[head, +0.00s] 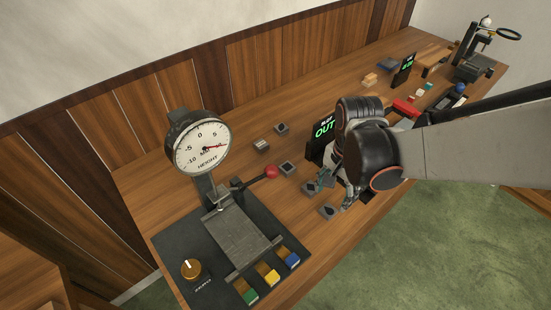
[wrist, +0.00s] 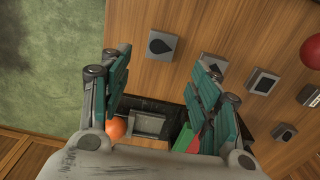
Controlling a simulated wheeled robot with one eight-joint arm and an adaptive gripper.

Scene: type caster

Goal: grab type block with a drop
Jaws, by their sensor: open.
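The type block with a drop (wrist: 153,57) is a small grey square block with a dark drop shape on top, lying on the wooden table. In the head view it is the block (head: 328,211) near the table's front edge. My gripper (wrist: 162,65) is open and empty above the table, teal pads apart. In the wrist view the drop block shows between the fingertips, a little beyond them. A second grey block (wrist: 214,60) is partly hidden behind the right finger. In the head view my gripper (head: 338,188) is close to both blocks.
More marked grey blocks lie nearby, including one (head: 287,168) by the red lever knob (head: 271,172) of the height gauge (head: 201,148). Green floor lies past the table's front edge.

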